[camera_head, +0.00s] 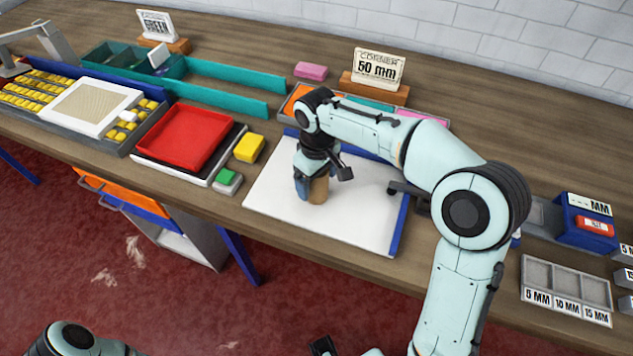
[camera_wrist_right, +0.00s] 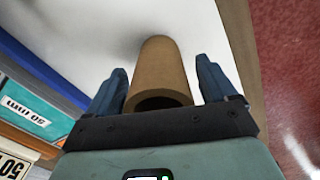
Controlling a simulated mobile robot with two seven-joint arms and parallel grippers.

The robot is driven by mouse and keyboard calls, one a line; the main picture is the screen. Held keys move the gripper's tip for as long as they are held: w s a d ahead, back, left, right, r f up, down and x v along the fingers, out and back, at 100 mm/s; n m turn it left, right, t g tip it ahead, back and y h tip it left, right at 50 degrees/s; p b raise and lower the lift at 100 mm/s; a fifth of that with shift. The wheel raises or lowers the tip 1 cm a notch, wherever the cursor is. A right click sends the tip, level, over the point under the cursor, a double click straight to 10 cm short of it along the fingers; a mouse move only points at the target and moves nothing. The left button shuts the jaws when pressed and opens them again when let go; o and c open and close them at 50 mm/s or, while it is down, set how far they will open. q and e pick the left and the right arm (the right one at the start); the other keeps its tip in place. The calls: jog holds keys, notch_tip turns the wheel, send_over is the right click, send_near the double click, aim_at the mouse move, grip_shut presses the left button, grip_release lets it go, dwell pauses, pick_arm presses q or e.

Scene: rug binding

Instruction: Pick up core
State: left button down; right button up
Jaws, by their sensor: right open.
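The core is a brown cardboard tube (camera_head: 319,190) standing on the white board (camera_head: 270,195) on the workbench. In the right wrist view the core (camera_wrist_right: 160,75) lies between the two blue fingers, its hollow end toward my palm. My right gripper (camera_head: 309,187) is open around the core, with a finger on either side. The right wrist view shows the gripper (camera_wrist_right: 165,90) with a small gap at the fingers. My left gripper is not clearly seen; only part of my left arm shows at the bottom left.
A red tray (camera_head: 184,137), a yellow block (camera_head: 249,148) and a green-topped block (camera_head: 227,181) stand left of the board. A 50 mm sign (camera_head: 379,69) stands behind it. A grey compartment tray (camera_head: 566,284) lies at the right. The board's front part is clear.

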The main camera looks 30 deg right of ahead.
jog(key=shift+f, duration=0.6)
jog(key=shift+r, duration=0.1)
jog(key=c, duration=1.3)
